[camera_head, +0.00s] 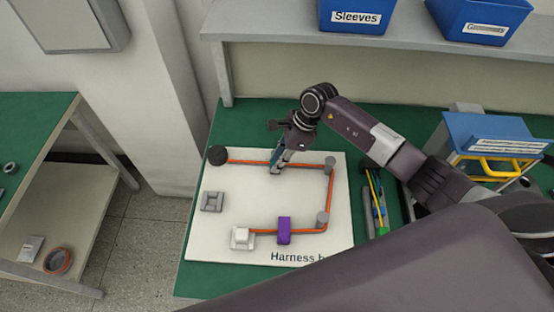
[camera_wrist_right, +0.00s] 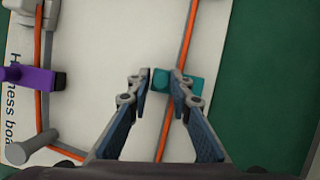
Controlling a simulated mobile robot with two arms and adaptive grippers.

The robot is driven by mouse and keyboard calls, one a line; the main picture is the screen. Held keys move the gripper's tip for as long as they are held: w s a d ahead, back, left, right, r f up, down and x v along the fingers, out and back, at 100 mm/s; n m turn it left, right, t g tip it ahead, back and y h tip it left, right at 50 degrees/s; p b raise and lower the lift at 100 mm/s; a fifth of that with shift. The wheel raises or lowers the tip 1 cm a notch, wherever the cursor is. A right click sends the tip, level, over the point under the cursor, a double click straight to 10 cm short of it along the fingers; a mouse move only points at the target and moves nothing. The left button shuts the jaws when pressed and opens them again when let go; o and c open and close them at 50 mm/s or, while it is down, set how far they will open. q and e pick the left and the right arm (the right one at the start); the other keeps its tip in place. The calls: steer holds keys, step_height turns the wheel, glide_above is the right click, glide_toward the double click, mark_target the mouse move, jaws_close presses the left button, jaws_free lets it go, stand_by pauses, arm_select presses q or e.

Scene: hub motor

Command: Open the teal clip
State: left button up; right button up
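The teal clip (camera_wrist_right: 160,80) shows in the right wrist view, on the orange-and-grey cable (camera_wrist_right: 185,40) at the harness board (camera_wrist_right: 110,50). My right gripper (camera_wrist_right: 160,80) is open, with its fingertips on either side of the clip's left part. The right finger overlaps the clip and hides some of it; a gap shows at the left finger. Whether either finger touches it I cannot tell. In the head view the right gripper (camera_head: 281,163) points down over the cable's upper run and largely hides the clip. My left gripper is not in view.
A purple clip (camera_head: 284,231) sits on the lower cable run. Grey posts (camera_head: 329,163) stand at the cable's bends. A white connector block (camera_head: 242,238) and a grey block (camera_head: 212,202) are on the board. A tray with tools (camera_head: 377,200) lies right of it. Blue bins (camera_head: 356,15) stand on the shelf.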

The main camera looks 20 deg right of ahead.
jaws_close()
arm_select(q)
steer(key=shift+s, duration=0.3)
arm_select(e)
steer(key=shift+w+f+b, duration=0.1)
steer(key=shift+w+b, duration=0.05)
steer(key=shift+b, duration=0.4)
steer(key=g+b, duration=0.1)
steer(key=b, duration=0.3)
steer(key=w+r+g+y+b, duration=0.1)
steer(key=g+b, duration=0.1)
steer(key=b, duration=0.2)
steer(key=w+d+m+g+y+b, duration=0.1)
steer(key=b, duration=0.3)
steer(key=shift+r+g+b, duration=0.3)
steer(key=shift+r+b, duration=0.05)
steer(key=shift+b, duration=0.05)
arm_select(q)
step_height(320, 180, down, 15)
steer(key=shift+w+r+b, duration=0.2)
steer(key=shift+b, duration=0.1)
arm_select(e)
steer(key=shift+r, duration=0.3)
